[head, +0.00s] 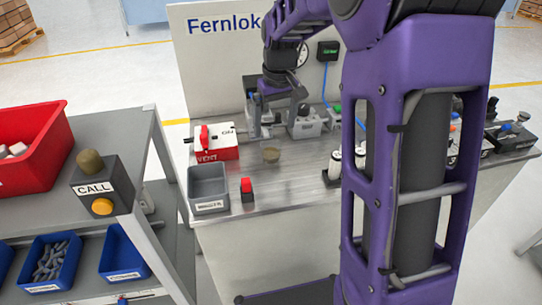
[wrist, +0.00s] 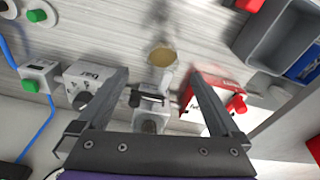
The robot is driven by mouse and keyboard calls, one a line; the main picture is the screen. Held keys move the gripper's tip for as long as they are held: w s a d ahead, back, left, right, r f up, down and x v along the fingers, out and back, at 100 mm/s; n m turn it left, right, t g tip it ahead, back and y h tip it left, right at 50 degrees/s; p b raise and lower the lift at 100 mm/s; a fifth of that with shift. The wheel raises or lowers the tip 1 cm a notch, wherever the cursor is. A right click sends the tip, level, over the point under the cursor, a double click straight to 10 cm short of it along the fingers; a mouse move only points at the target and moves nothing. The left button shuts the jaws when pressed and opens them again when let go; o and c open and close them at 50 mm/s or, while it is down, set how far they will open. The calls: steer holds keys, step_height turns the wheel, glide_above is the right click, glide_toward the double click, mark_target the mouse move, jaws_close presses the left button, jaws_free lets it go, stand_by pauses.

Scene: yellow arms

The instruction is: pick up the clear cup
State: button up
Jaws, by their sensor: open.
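The clear cup (head: 271,155) stands on the metal bench top, and a tan round surface shows in it. In the wrist view the cup (wrist: 162,57) shows beyond the fingertips, roughly midway between their lines. My gripper (head: 275,125) is above the bench, on the far side of the cup in the head view. In the wrist view my gripper (wrist: 158,76) has its two fingers wide apart with nothing held between them. The cup's clear walls are hard to make out.
A red-and-white VENT box (head: 213,146), a grey bin (head: 208,188) and a red-topped block (head: 247,188) stand left of the cup. Grey device boxes (head: 304,124) stand behind it. White cylinders (head: 335,164) stand to the right. Bare bench surrounds the cup.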

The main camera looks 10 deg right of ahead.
mark_target(271, 147)
steer(key=f, duration=0.4)
steer(key=shift+w, duration=0.25)
steer(key=f, duration=0.1)
steer(key=f+b, duration=0.1)
steer(key=f, duration=0.3)
steer(key=shift+w+a+f+b, duration=0.1)
steer(key=shift+w+a+b, duration=0.2)
steer(key=shift+a, duration=0.05)
steer(key=c, duration=1.4)
steer(key=shift+o, duration=0.2)
steer(key=shift+r, duration=0.2)
